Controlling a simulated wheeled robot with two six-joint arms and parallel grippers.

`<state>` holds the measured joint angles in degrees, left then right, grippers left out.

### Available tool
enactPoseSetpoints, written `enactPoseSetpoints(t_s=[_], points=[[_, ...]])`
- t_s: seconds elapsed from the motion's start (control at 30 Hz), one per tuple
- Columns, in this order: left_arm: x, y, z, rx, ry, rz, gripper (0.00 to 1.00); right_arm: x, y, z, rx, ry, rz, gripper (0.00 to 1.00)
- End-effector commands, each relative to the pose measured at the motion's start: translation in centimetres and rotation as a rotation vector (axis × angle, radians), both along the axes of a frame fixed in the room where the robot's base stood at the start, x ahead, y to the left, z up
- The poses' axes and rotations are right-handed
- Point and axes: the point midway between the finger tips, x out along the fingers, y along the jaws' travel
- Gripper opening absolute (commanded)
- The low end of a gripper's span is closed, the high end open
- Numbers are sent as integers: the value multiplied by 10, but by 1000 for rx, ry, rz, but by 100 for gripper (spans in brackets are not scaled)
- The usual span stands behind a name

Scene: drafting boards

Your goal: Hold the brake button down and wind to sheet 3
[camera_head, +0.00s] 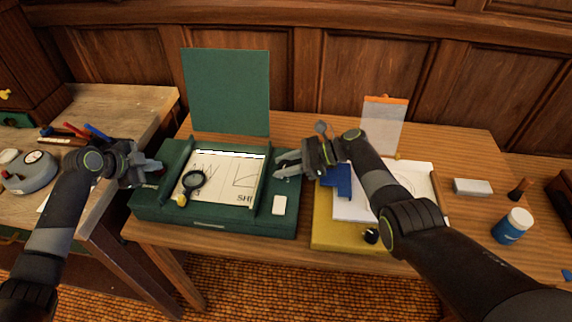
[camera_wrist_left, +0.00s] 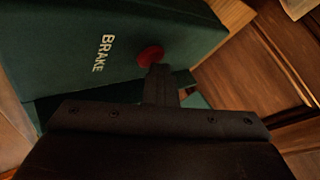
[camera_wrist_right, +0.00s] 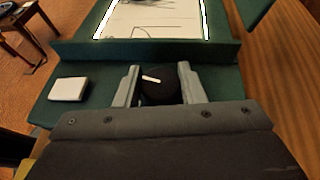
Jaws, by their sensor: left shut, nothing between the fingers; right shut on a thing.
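The green drafting box (camera_head: 215,217) stands on the table with its lid up. Its window shows a sheet (camera_head: 222,175) with line drawings and partly visible lettering starting "SH"; the number is hidden. My left gripper (camera_head: 158,165) is shut and empty at the box's left side. In the left wrist view, its fingertips (camera_wrist_left: 158,70) are at the red brake button (camera_wrist_left: 151,56), beside the word BRAKE; they seem to touch it. My right gripper (camera_head: 278,170) is shut on a black round knob (camera_wrist_right: 160,88) with a white mark, on the box's right side.
A magnifier (camera_head: 193,181) and a white block (camera_head: 279,205) lie on the box. Right of it are a yellow folder (camera_head: 335,236) with papers, a clipboard (camera_head: 383,125), an eraser (camera_head: 473,187) and a blue jar (camera_head: 512,226). A grey round device (camera_head: 30,172) is at left.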

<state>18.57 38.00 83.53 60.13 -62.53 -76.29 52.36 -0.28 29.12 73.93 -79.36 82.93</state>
Motion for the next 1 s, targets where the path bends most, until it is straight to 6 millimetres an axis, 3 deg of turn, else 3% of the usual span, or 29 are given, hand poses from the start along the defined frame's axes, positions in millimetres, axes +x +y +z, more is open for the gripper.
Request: enactPoseSetpoints(t_s=[0.77, 0.8, 0.87, 1.0], points=[[-1, 1, -2, 2, 4, 1, 0, -3, -1, -3, 1, 8, 49, 13], [-1, 1, -2, 2, 4, 1, 0, -3, -1, -3, 1, 8, 49, 40], [-1, 1, -2, 2, 4, 1, 0, -3, -1, -3, 1, 8, 48, 44], [-1, 1, -2, 2, 4, 1, 0, -2, -1, -1, 2, 6, 47, 44]])
